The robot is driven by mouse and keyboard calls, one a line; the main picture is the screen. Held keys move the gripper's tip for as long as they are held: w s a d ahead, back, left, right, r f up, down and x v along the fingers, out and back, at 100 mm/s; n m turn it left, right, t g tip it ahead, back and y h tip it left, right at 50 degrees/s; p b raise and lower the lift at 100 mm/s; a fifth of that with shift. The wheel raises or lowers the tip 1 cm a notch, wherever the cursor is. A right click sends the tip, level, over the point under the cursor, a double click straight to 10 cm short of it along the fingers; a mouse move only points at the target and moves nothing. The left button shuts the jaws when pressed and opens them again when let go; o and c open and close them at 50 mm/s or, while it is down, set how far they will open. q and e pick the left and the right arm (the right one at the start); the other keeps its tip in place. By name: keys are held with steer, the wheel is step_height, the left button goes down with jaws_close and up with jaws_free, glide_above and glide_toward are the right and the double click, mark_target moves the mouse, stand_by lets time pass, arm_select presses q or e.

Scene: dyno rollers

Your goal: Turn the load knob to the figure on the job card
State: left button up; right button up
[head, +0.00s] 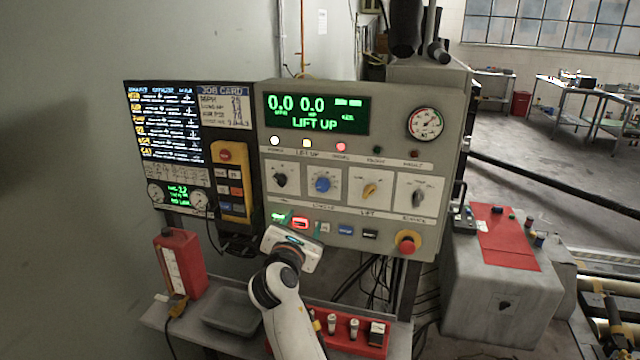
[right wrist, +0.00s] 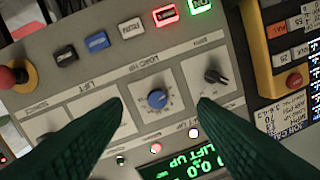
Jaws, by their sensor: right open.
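The blue load knob (head: 322,184) sits on a white dial plate on the grey control panel (head: 400,235). In the right wrist view the blue knob (right wrist: 157,98) lies in the gap between my fingers, under a label that seems to read LOAD HP. My right gripper (head: 291,245) is below and left of the knob in the head view. It is open and empty, its dark green fingers apart, not visibly touching the knob. The job card (head: 224,107) hangs left of the panel; its small figures are too blurred to read surely. My left gripper is out of view.
The green display (head: 315,114) reads 0.0, 0.0 and LIFT UP. A black knob (head: 280,180), a yellow knob (head: 370,190) and a grey knob (head: 418,197) flank the blue one. Lit buttons and a red emergency stop (head: 407,242) line the lower panel. A grey tray (head: 230,322) stands below.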

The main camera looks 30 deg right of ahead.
mark_target(322, 187)
steer(key=shift+h, duration=0.4)
steer(key=x, duration=0.3)
steer(key=r+p+x, duration=0.1)
steer(key=x, duration=0.3)
steer(key=r+p+x, duration=0.1)
steer(key=x, duration=0.2)
steer(key=shift+s+d+r, duration=0.15)
steer(key=shift+d+r, duration=0.05)
steer(key=shift+d, duration=0.35)
steer(key=shift+w+d, duration=0.5)
steer(key=shift+d, duration=0.05)
steer(key=shift+c, duration=0.3)
steer(key=shift+f, duration=0.1)
steer(key=c, duration=0.9)
